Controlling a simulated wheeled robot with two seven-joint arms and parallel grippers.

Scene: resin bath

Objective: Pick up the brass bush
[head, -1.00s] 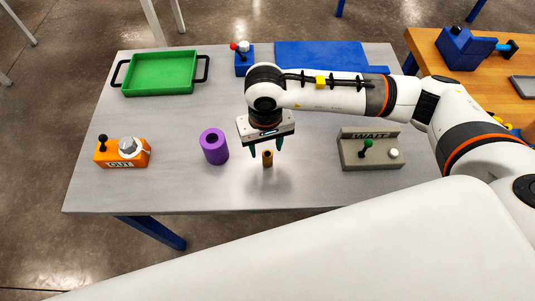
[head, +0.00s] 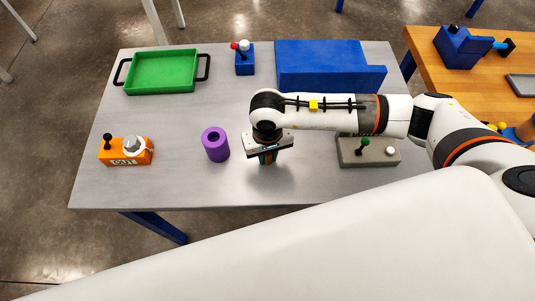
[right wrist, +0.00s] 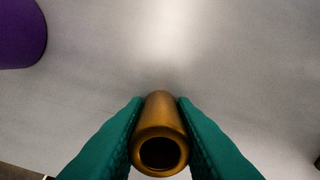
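The brass bush (right wrist: 160,118) is a small golden tube with a dark bore, standing upright on the grey table in the right wrist view. The green fingers of my right gripper (right wrist: 160,130) lie against it on both sides, and the gripper looks shut on it. In the head view my right gripper (head: 268,159) is low over the table, and its fingers hide most of the bush. I cannot see any lift off the table. My left gripper is not in view.
A purple hollow cylinder (head: 215,146) stands just left of the gripper. An orange OUT box (head: 125,158) is at the left, a grey WAIT box (head: 376,158) at the right. A green tray (head: 160,87), a blue switch box (head: 244,66) and a blue block (head: 320,62) are at the back.

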